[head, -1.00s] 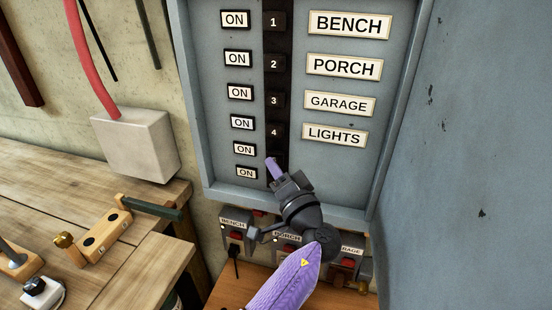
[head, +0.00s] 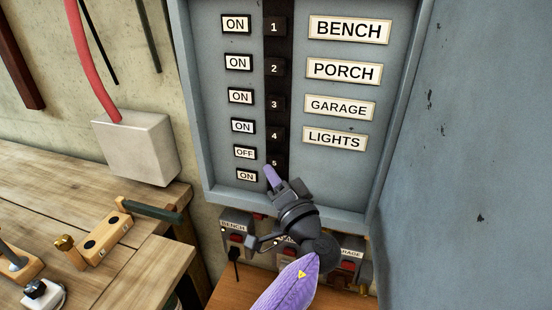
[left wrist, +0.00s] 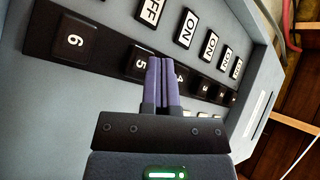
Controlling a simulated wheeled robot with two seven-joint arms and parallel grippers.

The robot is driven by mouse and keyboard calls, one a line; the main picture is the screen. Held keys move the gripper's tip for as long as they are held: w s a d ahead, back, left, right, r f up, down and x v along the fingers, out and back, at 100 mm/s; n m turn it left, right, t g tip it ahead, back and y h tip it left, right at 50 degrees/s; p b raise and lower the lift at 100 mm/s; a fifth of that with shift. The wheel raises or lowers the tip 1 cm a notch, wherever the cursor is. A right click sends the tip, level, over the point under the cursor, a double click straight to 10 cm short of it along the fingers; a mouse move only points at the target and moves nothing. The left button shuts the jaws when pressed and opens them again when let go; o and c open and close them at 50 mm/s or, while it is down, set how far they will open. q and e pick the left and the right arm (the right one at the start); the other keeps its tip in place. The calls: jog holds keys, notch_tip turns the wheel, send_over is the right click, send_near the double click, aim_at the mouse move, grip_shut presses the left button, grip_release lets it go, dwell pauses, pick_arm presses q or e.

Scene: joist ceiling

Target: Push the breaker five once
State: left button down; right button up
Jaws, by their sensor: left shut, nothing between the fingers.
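The breaker panel (head: 228,178) is a grey box with a column of black numbered breakers. Breaker five (head: 275,161) is partly hidden behind my left fingertips in the head view. It also shows in the left wrist view (left wrist: 137,64), beside the fingers. The label plate (head: 245,152) in its row reads OFF; the other plates in view read ON. My left gripper (head: 270,174) is shut and empty, its purple fingertips just at the lower part of breaker five. I cannot tell whether they touch it. In the wrist view, breaker six (left wrist: 73,40) is clear. My right gripper is not in view.
Name plates such as LIGHTS (head: 335,139) sit right of the breakers. Small boxes with red switches (head: 237,238) are below the panel. A wooden workbench (head: 60,175) with a clamp-like tool is on the left. A grey wall or door stands right.

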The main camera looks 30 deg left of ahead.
pick_arm(q)
jog(key=s+p, duration=0.1)
jog(key=s, duration=0.2)
jog(key=s+d, duration=0.1)
jog(key=s, duration=0.1)
jog(key=shift+s+d+p, duration=0.2)
jog(key=shift+s+p, duration=0.2)
dwell(0.4)
jog(key=s+d+f+m+g+h+b, duration=0.1)
jog(key=s+f+m+h, duration=0.2)
jog(key=f, duration=0.9)
jog(key=s+d+f+m+g+h+b, duration=0.1)
jog(key=s+f+m+g+h, duration=0.3)
jog(key=f, duration=0.7)
jog(key=s+d+f+t+h+b, duration=0.15)
jog(key=f+h, duration=0.35)
jog(key=f, duration=0.7)
jog(key=s+f+n+g+h, duration=0.1)
jog(key=s+f+g, duration=0.1)
jog(key=s+f, duration=0.3)
jog(key=s+d+f+n+g+h+b, duration=0.1)
jog(key=s+f, duration=0.4)
jog(key=s, duration=0.8)
jog(key=s+f+n+g+h+b, duration=0.1)
jog(key=s+f+n+g+h, duration=0.1)
jog(key=s, duration=0.7)
notch_tip(320, 180, down, 3)
jog(key=shift+d+g+h, duration=0.2)
jog(key=shift+g+h, duration=0.4)
jog(key=shift+g, duration=0.35)
